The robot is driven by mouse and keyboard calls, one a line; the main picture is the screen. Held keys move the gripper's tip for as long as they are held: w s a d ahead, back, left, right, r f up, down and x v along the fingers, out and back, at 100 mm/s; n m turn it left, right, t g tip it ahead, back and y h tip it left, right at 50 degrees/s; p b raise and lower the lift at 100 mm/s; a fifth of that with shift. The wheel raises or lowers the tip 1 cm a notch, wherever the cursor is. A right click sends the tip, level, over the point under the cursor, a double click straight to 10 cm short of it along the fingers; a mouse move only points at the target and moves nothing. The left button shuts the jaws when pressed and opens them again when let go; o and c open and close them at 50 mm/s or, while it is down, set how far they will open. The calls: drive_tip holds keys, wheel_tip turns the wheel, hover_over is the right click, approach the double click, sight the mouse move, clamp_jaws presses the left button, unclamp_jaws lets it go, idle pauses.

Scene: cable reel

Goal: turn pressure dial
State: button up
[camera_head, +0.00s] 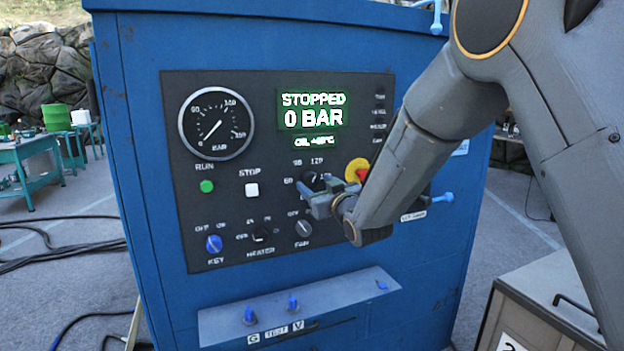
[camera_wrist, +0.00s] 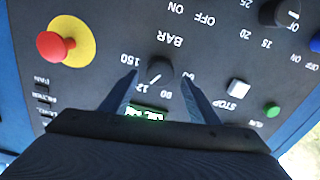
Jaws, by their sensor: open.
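The pressure dial is a small black knob with a white mark, labelled BAR with numbers around it, on the dark control panel (camera_head: 225,230). In the wrist view the dial (camera_wrist: 160,68) sits between the fingertips of my gripper (camera_wrist: 160,75), with a gap showing on both sides. Its white mark points to the lower left there. In the head view the dial (camera_head: 313,178) is partly hidden by my gripper (camera_head: 308,192). My gripper is open. The display (camera_head: 313,110) reads STOPPED, 0 BAR.
A red emergency stop on a yellow disc (camera_wrist: 55,45) is close to the dial. A white STOP button (camera_head: 252,190), a green RUN button (camera_head: 207,186), a blue key switch (camera_head: 214,244) and a fan knob (camera_head: 303,228) are around. A ledge with blue levers (camera_head: 310,303) juts out below.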

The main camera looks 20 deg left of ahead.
sight(313, 182)
drive_tip(key=shift+p+x, duration=0.35)
drive_tip(key=shift+x, duration=1.3)
drive_tip(key=c, duration=1)
drive_tip(key=shift+c, duration=0.2)
drive_tip(key=shift+m, duration=0.3)
drive_tip(key=m+b, duration=0.4)
drive_tip(key=m, duration=0.1)
drive_tip(key=shift+w+f, duration=0.1)
drive_tip(key=shift+f, duration=0.05)
drive_tip(key=m+b, duration=0.3)
drive_tip(key=m, duration=0.3)
drive_tip(key=shift+d, duration=0.15)
drive_tip(key=shift+m, duration=0.3)
